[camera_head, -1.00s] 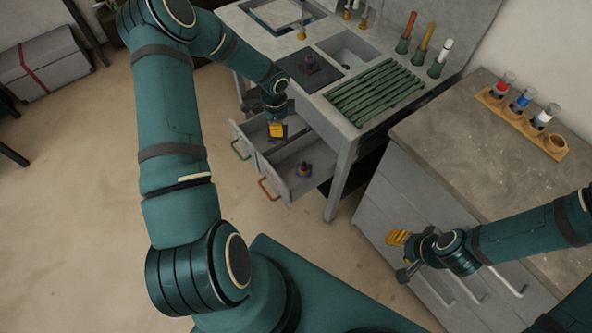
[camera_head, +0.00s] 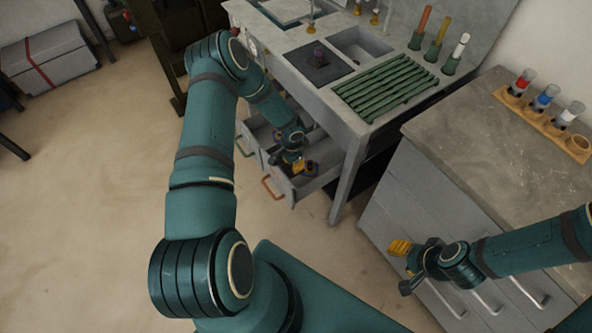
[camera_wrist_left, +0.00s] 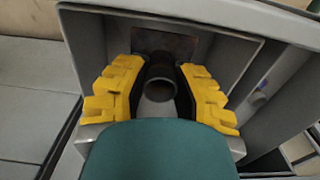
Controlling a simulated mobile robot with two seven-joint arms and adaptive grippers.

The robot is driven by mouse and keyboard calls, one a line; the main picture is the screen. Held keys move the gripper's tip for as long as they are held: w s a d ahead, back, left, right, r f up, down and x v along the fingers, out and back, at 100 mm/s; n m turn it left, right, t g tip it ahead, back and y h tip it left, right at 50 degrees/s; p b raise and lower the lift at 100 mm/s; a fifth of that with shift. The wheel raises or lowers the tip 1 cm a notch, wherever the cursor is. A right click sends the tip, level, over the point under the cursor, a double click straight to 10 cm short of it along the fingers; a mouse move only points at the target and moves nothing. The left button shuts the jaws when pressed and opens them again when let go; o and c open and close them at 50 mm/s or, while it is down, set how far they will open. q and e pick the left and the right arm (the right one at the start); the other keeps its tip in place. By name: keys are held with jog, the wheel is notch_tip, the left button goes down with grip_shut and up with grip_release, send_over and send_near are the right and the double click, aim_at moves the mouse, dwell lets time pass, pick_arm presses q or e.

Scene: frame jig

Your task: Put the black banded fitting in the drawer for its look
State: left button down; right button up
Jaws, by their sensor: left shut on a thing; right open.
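My left gripper (camera_head: 294,164) is down at the open drawer with the copper-orange handle (camera_head: 271,187). In the left wrist view its yellow fingers (camera_wrist_left: 160,90) are shut on a black, hollow round fitting (camera_wrist_left: 160,72). The fitting is over or inside a grey drawer (camera_wrist_left: 85,45) with a brown patch on its floor. Whether it touches the floor, and any band on it, I cannot tell. A dark piece (camera_head: 311,168) shows beside the fingers in the head view. The drawer with the green handle (camera_head: 243,146) is also open. My right gripper (camera_head: 399,248) is open and empty.
A dark purplish fitting (camera_head: 318,53) stands on a black pad (camera_head: 322,68) on the bench. A green slatted rack (camera_head: 388,92) and a sink recess (camera_head: 367,45) are beside it. A grey cabinet (camera_head: 450,135) carries a wooden rack (camera_head: 548,125) of vials.

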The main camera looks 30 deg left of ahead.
pick_arm(q)
jog(key=shift+f+b, duration=0.4)
jog(key=shift+f, duration=1.85)
jog(key=shift+r, duration=0.1)
jog(key=shift+f+b, duration=0.45)
jog(key=shift+f+b, duration=0.2)
jog(key=shift+b, duration=0.1)
jog(key=c, duration=0.8)
grip_release()
jog(key=shift+r, duration=0.1)
